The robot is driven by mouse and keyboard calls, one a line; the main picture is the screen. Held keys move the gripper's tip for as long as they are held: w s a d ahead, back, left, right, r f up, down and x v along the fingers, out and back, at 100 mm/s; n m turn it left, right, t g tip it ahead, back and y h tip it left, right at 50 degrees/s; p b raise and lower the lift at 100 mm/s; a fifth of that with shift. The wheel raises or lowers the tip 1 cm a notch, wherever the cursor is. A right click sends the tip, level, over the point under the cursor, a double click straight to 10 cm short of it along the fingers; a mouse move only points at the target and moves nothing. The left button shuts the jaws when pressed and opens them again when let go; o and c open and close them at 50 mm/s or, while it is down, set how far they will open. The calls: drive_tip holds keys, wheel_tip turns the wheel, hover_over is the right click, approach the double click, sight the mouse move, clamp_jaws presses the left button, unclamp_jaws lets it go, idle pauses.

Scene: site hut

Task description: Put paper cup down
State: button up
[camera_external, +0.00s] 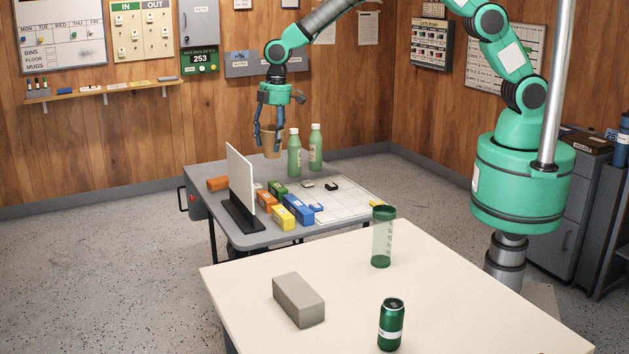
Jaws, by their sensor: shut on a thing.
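The paper cup (271,142) is brown and upright. My gripper (268,138) points straight down and is shut on the cup, with dark fingers at its sides. The cup appears to be in the air over the back part of the grey table (190,172), just left of two green bottles. The gap between the cup and the tabletop cannot be judged exactly from this view.
Two green bottles (294,153) stand right of the cup. A white upright panel (240,180), coloured blocks (283,218) and a white grid sheet (345,204) occupy the grey table. A cream table (430,285) in front holds a grey block (299,299), a green tumbler (382,240) and a can (391,322).

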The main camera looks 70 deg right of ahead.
drive_tip(key=s+a+n, duration=0.3)
drive_tip(key=s+a, duration=0.5)
drive_tip(key=s, duration=0.3)
drive_tip(key=s+a+n, duration=0.2)
drive_tip(key=s+a, duration=0.6)
drive_tip(key=s, duration=0.4)
drive_tip(key=s+a+f+n+g+b, duration=0.1)
drive_tip(key=s+a+n, duration=0.15)
drive_tip(key=s, duration=1.15)
drive_tip(key=s+a+n+b, duration=0.1)
drive_tip(key=s+n, duration=0.3)
drive_tip(key=s, duration=0.9)
wheel_tip(320, 180, down, 16)
drive_tip(key=shift+f, duration=0.1)
drive_tip(key=w+a, duration=0.3)
drive_tip(key=a, duration=0.1)
drive_tip(key=w+a+f, duration=0.1)
drive_tip(key=w+a, duration=0.2)
drive_tip(key=a, duration=0.1)
drive_tip(key=w+a+b, duration=0.1)
drive_tip(key=w+a, duration=0.1)
drive_tip(key=a, duration=0.3)
drive_tip(key=shift+w+a+f, duration=0.1)
drive_tip(key=shift+w+f, duration=0.1)
drive_tip(key=shift+w, duration=0.2)
drive_tip(key=shift+f, duration=0.1)
drive_tip(key=shift+f+b, duration=0.3)
drive_tip(key=shift+f, duration=1.4)
